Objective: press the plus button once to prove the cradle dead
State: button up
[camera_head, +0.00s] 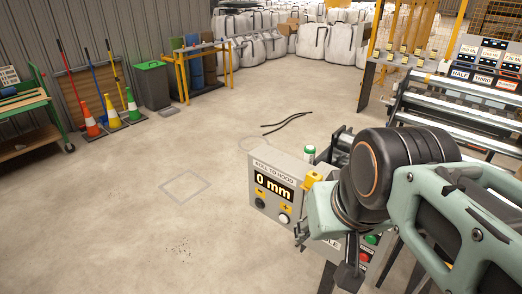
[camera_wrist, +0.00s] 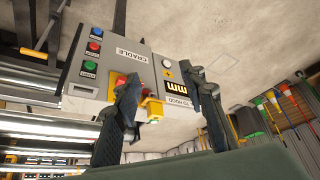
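The grey control box carries a display (camera_head: 274,186) reading "0 mm" under a "ROLL TO HOOD" label. The white plus button (camera_head: 284,218) sits at its lower right, under a yellow plus sign. A black button (camera_head: 261,203) sits at its lower left, under a minus sign. In the wrist view the panel is upside down, and the white plus button (camera_wrist: 166,64) shows between the fingertips. My gripper (camera_head: 325,252) is open and empty, just right of the plus button in the head view. My gripper (camera_wrist: 164,76) has its fingers spread in the wrist view. I cannot tell whether either finger touches the panel.
A panel marked "CRADLE" (camera_wrist: 131,57) has red, green and blue buttons beside the display panel. A yellow block (camera_head: 312,178) is on the box top. Roller racks (camera_head: 450,110) are right; open floor (camera_head: 120,220) is left.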

grip_shut()
dwell(1.3)
